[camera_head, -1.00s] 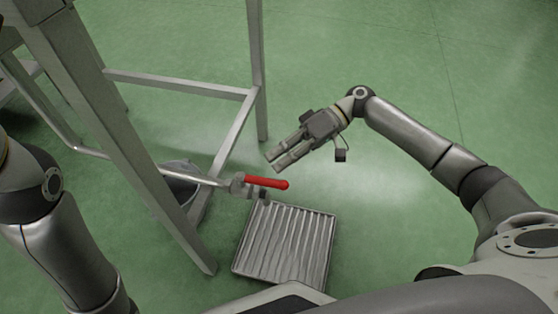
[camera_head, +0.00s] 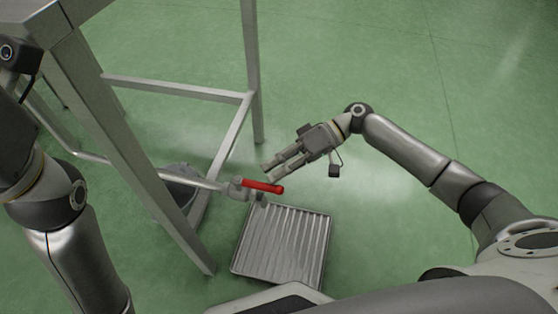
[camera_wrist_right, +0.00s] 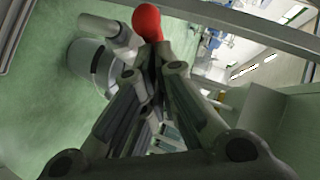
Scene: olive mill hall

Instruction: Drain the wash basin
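A valve with a red lever handle (camera_head: 263,186) sits at the end of a grey drain pipe (camera_head: 190,177). The handle points right and lies roughly level in the head view. My right gripper (camera_head: 267,173) is just above the handle, fingers pointing left and down, with a narrow gap between them and nothing held. In the right wrist view the rounded red handle end (camera_wrist_right: 147,22) shows just beyond the fingertips (camera_wrist_right: 150,72); I cannot tell whether they touch. My left arm is at the left edge, its fingers out of view. The basin itself is not clearly visible.
A ribbed metal floor grate (camera_head: 282,245) lies below the valve. A metal stand leg (camera_head: 140,150) and a crossbar (camera_head: 180,86) stand left of the valve. A grey round vessel (camera_head: 183,185) is partly behind the leg. Green floor is clear at the back and right.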

